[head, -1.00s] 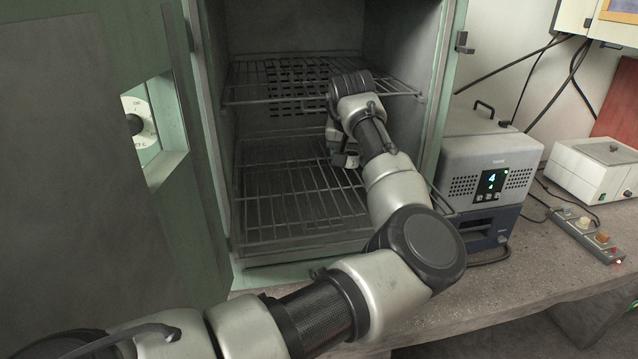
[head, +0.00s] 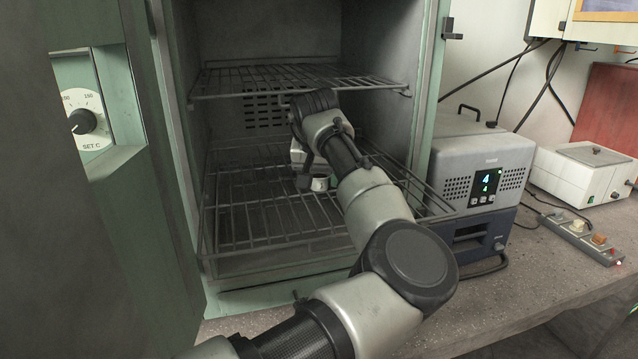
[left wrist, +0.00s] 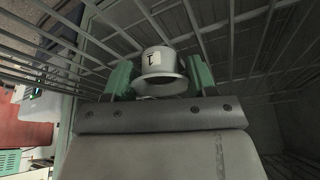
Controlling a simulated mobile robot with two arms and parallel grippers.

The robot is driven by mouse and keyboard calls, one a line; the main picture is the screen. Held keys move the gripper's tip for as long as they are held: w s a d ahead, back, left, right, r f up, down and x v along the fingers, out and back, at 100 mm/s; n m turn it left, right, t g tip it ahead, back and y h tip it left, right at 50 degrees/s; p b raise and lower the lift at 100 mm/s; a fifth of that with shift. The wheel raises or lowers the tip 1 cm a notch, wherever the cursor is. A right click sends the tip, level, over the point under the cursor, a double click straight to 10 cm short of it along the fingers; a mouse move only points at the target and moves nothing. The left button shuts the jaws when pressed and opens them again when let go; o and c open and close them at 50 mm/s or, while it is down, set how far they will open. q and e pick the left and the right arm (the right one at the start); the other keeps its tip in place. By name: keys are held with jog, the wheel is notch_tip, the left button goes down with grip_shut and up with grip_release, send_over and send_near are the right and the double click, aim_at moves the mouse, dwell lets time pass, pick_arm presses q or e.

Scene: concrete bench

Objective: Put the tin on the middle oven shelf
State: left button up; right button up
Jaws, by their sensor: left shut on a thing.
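The tin (left wrist: 160,68) is small and pale with a dark mark on its side. In the left wrist view it sits between the two green fingers of my left gripper (left wrist: 160,78), which is shut on it. In the head view my left gripper (head: 316,180) is inside the open oven (head: 420,100), below the upper wire shelf (head: 250,82) and above the lower wire rack (head: 255,215). A small pale part of the tin (head: 320,184) shows there. I cannot tell whether the tin touches the rack. My right gripper is not in view.
The open green oven door (head: 85,230), with a dial in its window, stands at the left. A grey box with a lit display (head: 480,165) stands close to the oven's right side. A white device (head: 585,170) and a power strip (head: 580,237) are farther right.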

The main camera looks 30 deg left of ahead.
pick_arm(q)
jog(key=shift+s+r, duration=0.15)
jog(key=shift+r, duration=0.05)
jog(key=shift+f, duration=0.15)
jog(key=o, duration=0.9)
jog(key=shift+f, duration=0.15)
jog(key=v, duration=1.2)
jog(key=shift+d+r+b, duration=0.1)
jog(key=shift+r+b, duration=0.2)
jog(key=shift+b, duration=0.1)
